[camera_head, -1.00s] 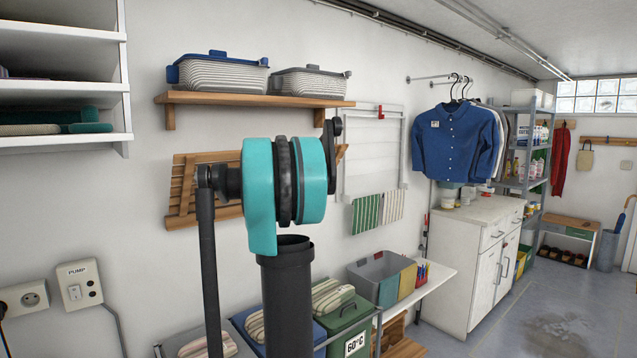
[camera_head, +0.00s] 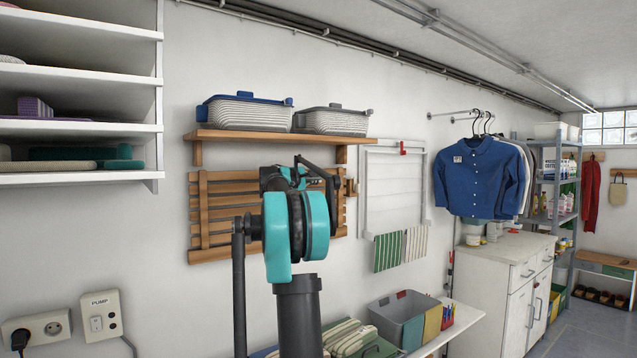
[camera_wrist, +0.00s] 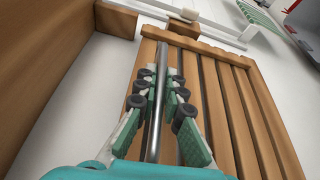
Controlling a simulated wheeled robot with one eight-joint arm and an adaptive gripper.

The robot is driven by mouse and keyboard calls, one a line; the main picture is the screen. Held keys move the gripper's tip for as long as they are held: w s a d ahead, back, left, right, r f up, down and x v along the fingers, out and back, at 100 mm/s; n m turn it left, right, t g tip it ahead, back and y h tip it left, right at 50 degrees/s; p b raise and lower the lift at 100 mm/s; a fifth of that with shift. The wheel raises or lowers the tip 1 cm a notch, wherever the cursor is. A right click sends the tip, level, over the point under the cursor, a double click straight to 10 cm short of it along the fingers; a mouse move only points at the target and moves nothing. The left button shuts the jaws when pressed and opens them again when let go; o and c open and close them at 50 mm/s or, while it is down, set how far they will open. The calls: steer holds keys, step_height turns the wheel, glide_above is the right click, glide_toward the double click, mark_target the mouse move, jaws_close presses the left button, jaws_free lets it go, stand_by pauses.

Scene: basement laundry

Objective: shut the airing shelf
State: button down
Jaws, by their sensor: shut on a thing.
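The airing shelf (camera_head: 215,215) is a slatted wooden panel on the wall below a wooden wall shelf. In the head view it looks upright and nearly flat to the wall, with its middle hidden behind my arm. In the wrist view its slats (camera_wrist: 240,110) fill the right side. My gripper (camera_wrist: 161,80) is shut on a thin metal bar (camera_wrist: 154,125) that runs between its padded fingers beside the slats. Whether the panel is fully flat I cannot tell. In the head view my gripper is mostly hidden behind my arm.
The wooden wall shelf (camera_head: 270,135) just above holds two baskets. A white rack (camera_head: 392,190) with cloths hangs to the right. White open shelves (camera_head: 80,75) stand at the left. A grey bin (camera_head: 402,318) is below. A small wooden block (camera_head: 351,187) sits at the panel's right end.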

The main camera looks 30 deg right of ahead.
steer(key=shift+w+a+r, duration=0.1)
steer(key=shift+w, duration=0.1)
steer(key=c, duration=1.6)
jaws_free()
steer(key=v, duration=1.2)
steer(key=s+a+f+m+g+y, duration=0.15)
steer(key=s+a+f+y, duration=0.25)
steer(key=s+a+f, duration=0.75)
steer(key=s+a+f+m+g+y, duration=0.1)
steer(key=s+a+f+m+y, duration=0.35)
steer(key=f, duration=1.35)
steer(key=s+a+f+n+g+y, duration=0.1)
steer(key=s+a+f+y, duration=0.25)
steer(key=s+f, duration=0.9)
steer(key=s+a+f+y, duration=0.1)
steer(key=s+a+f, duration=0.3)
steer(key=s+a+f+m+y, duration=0.1)
steer(key=s+a+f, duration=0.3)
steer(key=f, duration=0.1)
steer(key=s+a+f+y, duration=0.1)
steer(key=s+a+f, duration=0.3)
steer(key=f, duration=0.1)
steer(key=shift+f+y, duration=0.15)
steer(key=shift+y, duration=0.15)
